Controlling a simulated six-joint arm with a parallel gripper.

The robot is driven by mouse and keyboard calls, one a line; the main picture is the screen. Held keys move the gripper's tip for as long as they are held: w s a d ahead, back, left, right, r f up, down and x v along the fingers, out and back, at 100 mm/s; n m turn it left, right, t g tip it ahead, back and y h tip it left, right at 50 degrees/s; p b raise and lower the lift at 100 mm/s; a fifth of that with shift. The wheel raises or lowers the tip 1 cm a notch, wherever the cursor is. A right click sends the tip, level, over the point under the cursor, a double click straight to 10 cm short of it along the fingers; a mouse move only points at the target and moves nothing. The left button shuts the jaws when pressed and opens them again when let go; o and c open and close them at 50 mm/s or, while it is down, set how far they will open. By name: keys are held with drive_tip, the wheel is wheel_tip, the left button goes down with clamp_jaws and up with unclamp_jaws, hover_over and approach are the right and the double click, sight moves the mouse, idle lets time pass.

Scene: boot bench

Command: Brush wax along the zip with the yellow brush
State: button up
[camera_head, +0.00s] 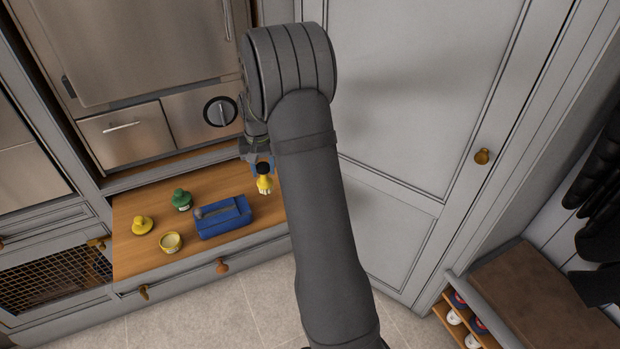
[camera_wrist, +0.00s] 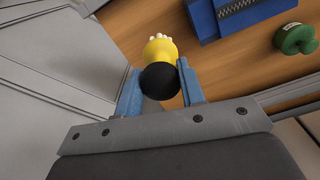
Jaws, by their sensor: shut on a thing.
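My gripper (camera_head: 262,166) is shut on the yellow brush (camera_head: 264,184), which has a black knob and pale bristles pointing down. The yellow brush also shows between the blue fingers in the wrist view (camera_wrist: 162,50). It is above the right part of the wooden bench top, to the right of a blue block (camera_head: 224,218). The blue block shows a dark zip strip along it in the wrist view (camera_wrist: 236,5). A small open tin (camera_head: 171,242) with pale contents, perhaps the wax, stands left of the block. Whether the bristles carry wax cannot be seen.
A green knobbed thing (camera_head: 181,199) and a yellow knobbed thing (camera_head: 142,225) stand on the wooden top (camera_head: 130,262), left of the blue block. A grey cabinet door (camera_head: 400,100) rises close to the right of my gripper. Steel fronts stand behind.

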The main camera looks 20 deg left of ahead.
drive_tip(key=s+a+r+n, duration=0.2)
drive_tip(key=s+a+r, duration=0.3)
drive_tip(key=s+a, duration=0.6)
drive_tip(key=shift+w+a+f, duration=0.25)
drive_tip(key=shift+a+f, duration=0.05)
drive_tip(key=shift+f, duration=1)
drive_tip(key=shift+w+a+f, duration=0.25)
drive_tip(key=shift+f, duration=1.05)
drive_tip(key=shift+w+a+f, duration=0.25)
drive_tip(key=shift+a+f, duration=0.05)
drive_tip(key=shift+f, duration=1)
drive_tip(key=shift+s+d, duration=1.35)
drive_tip(key=shift+w+a+f, duration=0.1)
drive_tip(key=shift+w+a, duration=1.25)
drive_tip(key=shift+w, duration=0.3)
drive_tip(key=shift+w+d, duration=0.25)
drive_tip(key=shift+d, duration=0.15)
drive_tip(key=shift+w+d, duration=0.4)
drive_tip(key=shift+d, duration=0.1)
drive_tip(key=shift+s+d, duration=1.35)
drive_tip(key=shift+s, duration=0.1)
drive_tip(key=w+a, duration=0.2)
drive_tip(key=a, duration=0.1)
drive_tip(key=shift+w, duration=0.4)
wheel_tip(320, 180, up, 8)
